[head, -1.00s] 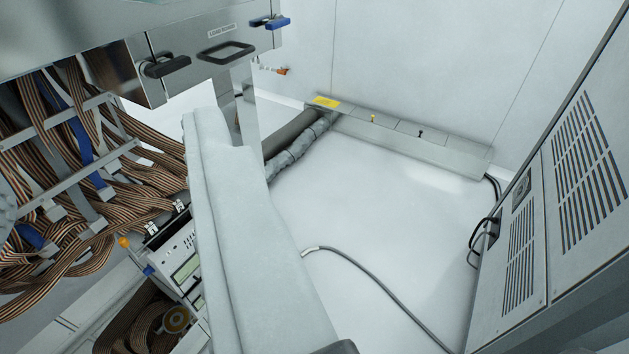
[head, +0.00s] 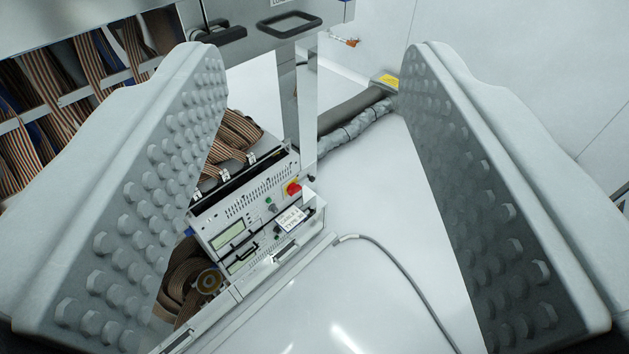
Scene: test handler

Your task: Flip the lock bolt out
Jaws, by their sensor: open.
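My gripper (head: 314,55) is wide open, its two grey studded fingers standing at the left and right of the head view with nothing between their pads. Between them, farther off, is the metal cabinet edge (head: 262,35) at the top. It carries a black T-shaped lever (head: 217,33) and a black loop handle (head: 290,25). I cannot tell for sure which part is the lock bolt; the black lever is a likely one. The left fingertip appears just below the lever, and I see no contact.
Striped ribbon cables (head: 232,140) hang at the left. A wrapped hose (head: 357,125) and a thin grey cable (head: 400,268) lie on the white floor (head: 385,195), which is otherwise open.

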